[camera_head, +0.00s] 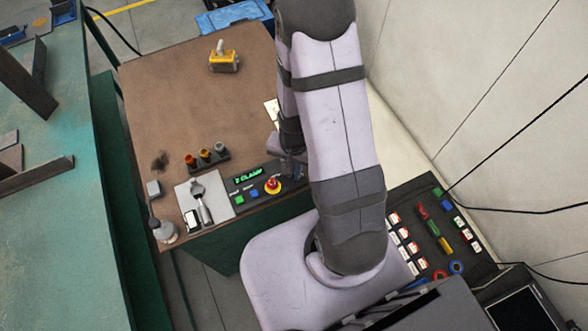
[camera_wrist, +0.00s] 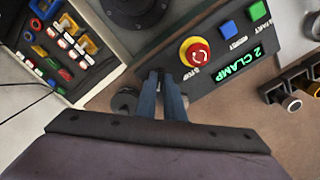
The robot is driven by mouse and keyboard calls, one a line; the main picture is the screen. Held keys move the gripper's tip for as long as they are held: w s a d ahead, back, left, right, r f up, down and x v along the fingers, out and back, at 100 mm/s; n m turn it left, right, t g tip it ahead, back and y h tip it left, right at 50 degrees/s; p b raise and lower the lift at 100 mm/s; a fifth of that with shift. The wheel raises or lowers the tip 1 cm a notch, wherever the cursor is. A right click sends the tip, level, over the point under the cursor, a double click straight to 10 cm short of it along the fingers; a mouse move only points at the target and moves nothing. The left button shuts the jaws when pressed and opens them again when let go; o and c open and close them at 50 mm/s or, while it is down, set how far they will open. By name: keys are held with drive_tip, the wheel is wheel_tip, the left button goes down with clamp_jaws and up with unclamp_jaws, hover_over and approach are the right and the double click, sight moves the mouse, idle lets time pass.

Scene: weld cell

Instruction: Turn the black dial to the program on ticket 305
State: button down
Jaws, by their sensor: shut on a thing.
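My gripper (camera_wrist: 160,76) points down at the end of the dark control panel (camera_wrist: 225,55), beside the red stop button. Its two fingers are close together, shut on the black dial, which they hide almost wholly. The dial's pointer and markings cannot be seen. In the head view my gripper (camera_head: 291,165) is partly behind my arm at the panel's right end. The green display (camera_wrist: 243,68) reads "2 CLAMP"; it also shows in the head view (camera_head: 248,176). A white paper (camera_head: 270,111) lies partly behind my arm; no ticket number is readable.
The red stop button (camera_wrist: 196,53) on its yellow ring is close to my fingers. A blue button (camera_wrist: 227,31) and green button (camera_wrist: 259,10) lie beyond. A rack with several knobs (camera_head: 207,160), a grey plate with a tool (camera_head: 204,202) and a yellow device (camera_head: 223,61) are on the brown table.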

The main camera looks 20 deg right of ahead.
drive_tip(key=c, duration=1.9)
unclamp_jaws()
drive_tip(key=shift+o, duration=0.2)
drive_tip(key=shift+r, duration=0.15)
drive_tip(key=shift+r+b, duration=0.4)
drive_tip(key=shift+r, duration=3.15)
